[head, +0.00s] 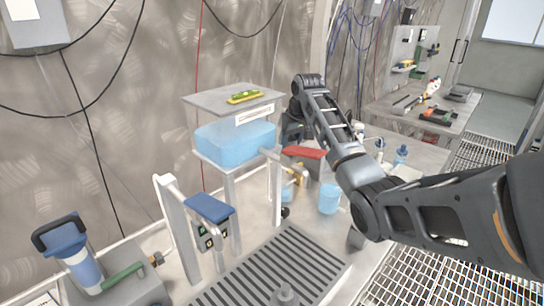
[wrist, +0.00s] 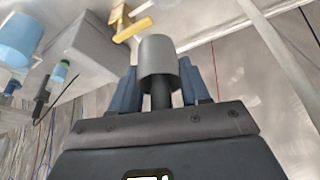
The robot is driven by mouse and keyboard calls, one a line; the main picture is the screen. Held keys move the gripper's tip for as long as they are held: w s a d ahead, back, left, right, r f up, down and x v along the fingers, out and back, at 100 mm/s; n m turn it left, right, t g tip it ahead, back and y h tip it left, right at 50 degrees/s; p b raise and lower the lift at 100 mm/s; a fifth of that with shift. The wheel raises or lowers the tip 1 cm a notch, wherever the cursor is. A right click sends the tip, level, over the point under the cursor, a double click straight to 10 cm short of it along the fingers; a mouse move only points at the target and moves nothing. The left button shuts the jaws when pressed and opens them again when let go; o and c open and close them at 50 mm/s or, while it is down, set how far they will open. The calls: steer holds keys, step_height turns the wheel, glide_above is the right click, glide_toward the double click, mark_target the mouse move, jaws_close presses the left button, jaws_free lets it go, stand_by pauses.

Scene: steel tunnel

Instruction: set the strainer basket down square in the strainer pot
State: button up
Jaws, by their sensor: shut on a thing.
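A plain grey cylinder (wrist: 158,62), which I take to be the strainer basket, stands between the blue-grey fingers of my gripper (wrist: 160,88) in the wrist view. The fingers are shut on it, one on each side, with a dark post showing below it. In the head view my arm reaches to the back, and its dark wrist end (head: 292,128) is beside the blue-filled tank (head: 235,140). My fingertips and the basket are hidden there. I cannot make out the strainer pot for certain in either view.
A yellow-handled valve (head: 297,176) and a red-topped grey box (head: 304,153) are near the tank. A light-blue cup (head: 329,198) stands to their right. A slotted drain grate (head: 270,275) lies in front, with a blue-topped stand (head: 209,208) to its left.

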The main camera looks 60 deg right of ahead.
glide_above(283, 192)
steer(key=w+d, duration=0.2)
steer(key=d, duration=0.1)
step_height(283, 192, down, 8)
steer(key=shift+r+m, duration=0.25)
steer(key=shift+m, duration=0.05)
steer(key=shift+s+d+f+b, duration=0.1)
steer(key=shift+d+f+b, duration=0.05)
steer(key=shift+f+b, duration=1.9)
steer(key=shift+r, duration=0.15)
steer(key=shift+s+r+p, duration=0.1)
steer(key=shift+s+p, duration=0.05)
steer(key=shift+p, duration=0.3)
steer(key=shift+f, duration=0.2)
steer(key=shift+f+b, duration=0.4)
steer(key=shift+f, duration=0.4)
